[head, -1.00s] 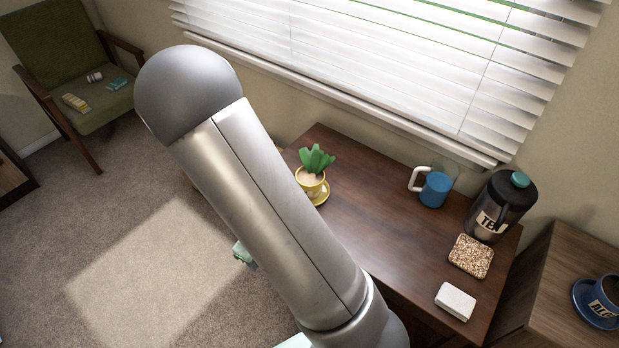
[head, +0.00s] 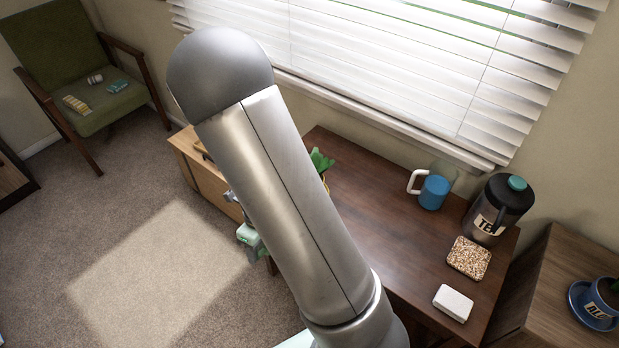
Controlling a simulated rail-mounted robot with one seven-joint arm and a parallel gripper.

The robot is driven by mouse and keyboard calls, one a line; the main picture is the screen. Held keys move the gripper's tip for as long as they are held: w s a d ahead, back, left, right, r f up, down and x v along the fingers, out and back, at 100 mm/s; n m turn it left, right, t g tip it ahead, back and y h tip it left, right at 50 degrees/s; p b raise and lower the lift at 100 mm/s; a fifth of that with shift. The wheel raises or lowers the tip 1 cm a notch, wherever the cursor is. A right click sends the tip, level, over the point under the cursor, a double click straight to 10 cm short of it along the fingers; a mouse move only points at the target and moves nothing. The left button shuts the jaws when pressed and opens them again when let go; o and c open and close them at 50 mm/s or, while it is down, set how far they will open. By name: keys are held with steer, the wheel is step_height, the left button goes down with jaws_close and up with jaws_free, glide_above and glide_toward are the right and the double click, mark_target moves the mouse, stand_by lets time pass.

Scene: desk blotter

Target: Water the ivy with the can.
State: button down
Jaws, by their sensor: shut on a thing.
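A green plant (head: 320,160) stands near the far left corner of the dark desk. I do not see a watering can. My large grey arm crosses the middle of the view and covers the left part of the desk. A small mint and grey part, probably of my own wrist, shows at the arm's left edge. My gripper's fingers and anything in them are hidden.
A lighter cabinet (head: 190,152) is at left. A blue cup (head: 602,297) sits at far right.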

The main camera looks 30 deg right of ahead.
mark_target(259, 257)
steer(key=shift+w+d+r+g+y+p, duration=0.25)
steer(key=shift+d+r+y, duration=0.1)
steer(key=shift+r, duration=0.35)
steer(key=shift+w+d+r+g+y+p, duration=0.15)
steer(key=shift+d+r+y+p, duration=0.2)
steer(key=shift+r, duration=0.4)
steer(key=shift+w+d+r+g+y+p, duration=0.2)
steer(key=shift+r+y, duration=0.2)
steer(key=shift+r, duration=0.3)
stand_by(2.4)
steer(key=a+f+h+b, duration=0.1)
steer(key=f, duration=0.1)
steer(key=s+f+t+h+b, duration=0.1)
steer(key=f, duration=0.2)
steer(key=s+a+f+t+h+b, duration=0.1)
steer(key=f, duration=0.2)
steer(key=shift+a+h, duration=0.3)
steer(key=shift+a, duration=0.05)
steer(key=shift+w+f, duration=0.1)
steer(key=shift+f, duration=0.2)
steer(key=shift+d+r, duration=0.1)
steer(key=shift+r, duration=0.1)
